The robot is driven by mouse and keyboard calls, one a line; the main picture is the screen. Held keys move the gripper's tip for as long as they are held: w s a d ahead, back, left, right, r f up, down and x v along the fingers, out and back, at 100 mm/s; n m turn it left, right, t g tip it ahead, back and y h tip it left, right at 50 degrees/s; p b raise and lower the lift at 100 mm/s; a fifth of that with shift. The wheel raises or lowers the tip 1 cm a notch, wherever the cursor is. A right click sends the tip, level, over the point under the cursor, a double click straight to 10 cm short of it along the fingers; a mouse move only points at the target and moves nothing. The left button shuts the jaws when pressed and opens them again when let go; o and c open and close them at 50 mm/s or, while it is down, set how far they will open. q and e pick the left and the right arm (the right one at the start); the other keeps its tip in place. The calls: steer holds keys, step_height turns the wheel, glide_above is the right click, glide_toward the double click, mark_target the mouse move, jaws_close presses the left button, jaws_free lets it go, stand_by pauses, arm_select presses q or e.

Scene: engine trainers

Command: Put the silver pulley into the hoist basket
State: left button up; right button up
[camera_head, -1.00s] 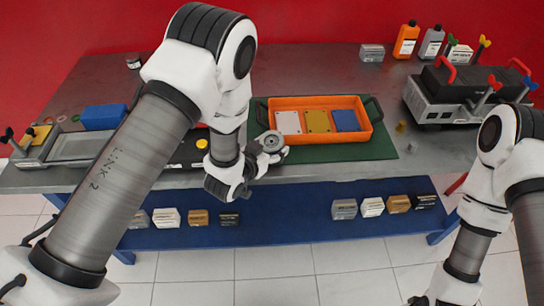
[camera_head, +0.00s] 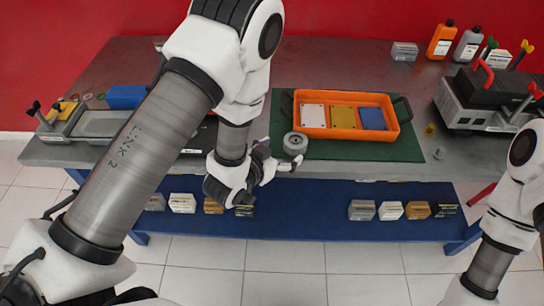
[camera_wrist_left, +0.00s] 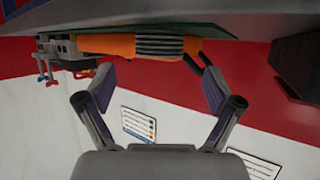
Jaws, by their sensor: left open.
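My left gripper (camera_head: 282,166) is open, on the near side of the pulley at the table's front edge. In the left wrist view, which is upside down, the ribbed grey rim of the pulley (camera_wrist_left: 160,43) shows ahead of my open fingers (camera_wrist_left: 158,88); nothing is between them. The orange of the basket (camera_wrist_left: 118,46) shows behind it. The basket holds a white, a yellow and a blue plate. My right gripper is out of the picture.
The green mat (camera_head: 385,148) has free room in front of the basket. A grey engine unit (camera_head: 463,111) stands at the right, with small metal parts beside it. Bottles (camera_head: 441,40) stand at the back. A blue lower shelf (camera_head: 300,215) holds several small boxes.

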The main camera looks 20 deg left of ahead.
arm_select(q)
steer(key=v, duration=0.6)
steer(key=s+a+f+n+g+y, duration=0.1)
steer(key=s+a+f+g, duration=0.2)
steer(key=s+f, duration=0.4)
steer(key=s+a+f+n+g+y, duration=0.1)
steer(key=s+a+f+g+y, duration=0.1)
steer(key=s+f+g, duration=0.4)
step_height(320, 180, down, 5)
steer(key=shift+s+a+r+n, duration=0.1)
steer(key=shift+s+a+n, duration=0.2)
steer(key=shift+s+a, duration=0.3)
steer(key=shift+o, duration=0.6)
steer(key=s+a+f+n+g, duration=0.1)
steer(key=s+f+g, duration=0.2)
steer(key=s, duration=0.4)
steer(key=shift+s+a+g+y, duration=0.25)
steer(key=shift+s+g+y, duration=0.1)
steer(key=shift+g+y, duration=0.05)
steer(key=shift+s+d+f, duration=0.1)
steer(key=shift+s, duration=0.2)
